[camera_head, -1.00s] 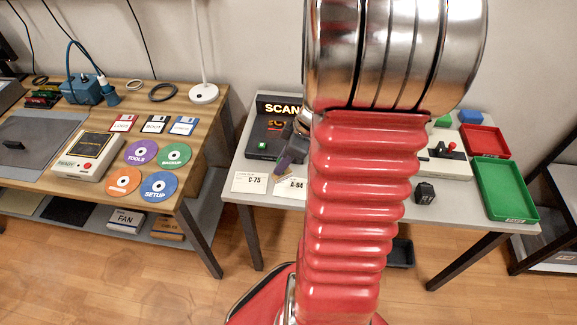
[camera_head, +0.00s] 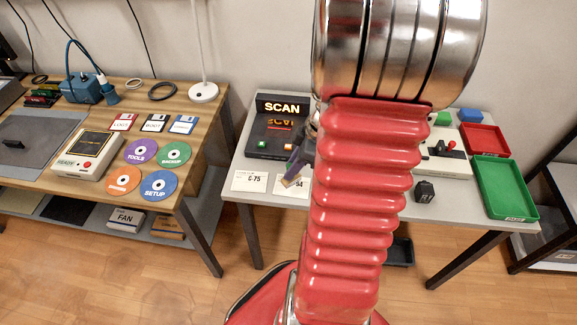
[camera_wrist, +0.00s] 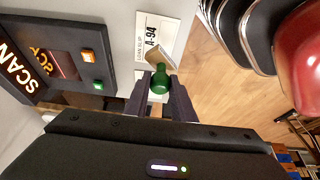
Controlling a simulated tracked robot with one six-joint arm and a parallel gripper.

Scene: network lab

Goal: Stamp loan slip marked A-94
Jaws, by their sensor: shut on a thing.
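The loan slip marked A-94 (camera_wrist: 149,30) is a white card lying on the grey table, near its front edge. In the head view the A-94 slip (camera_head: 303,186) is partly covered by my gripper. My gripper (camera_wrist: 160,88) is shut on a stamp with a rounded green handle (camera_wrist: 160,77) and a tan, wood-coloured block (camera_wrist: 157,54). The stamp shows in front of the slip's lower end in the wrist view; whether it touches the slip I cannot tell. In the head view my gripper is mostly hidden behind my arm.
A second slip, C-75 (camera_head: 249,181), lies left of A-94. A dark SCAN device (camera_head: 279,128) stands behind the slips. To the right are a small black block (camera_head: 424,191), a joystick box (camera_head: 445,162), a red tray (camera_head: 483,141) and a green tray (camera_head: 504,189).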

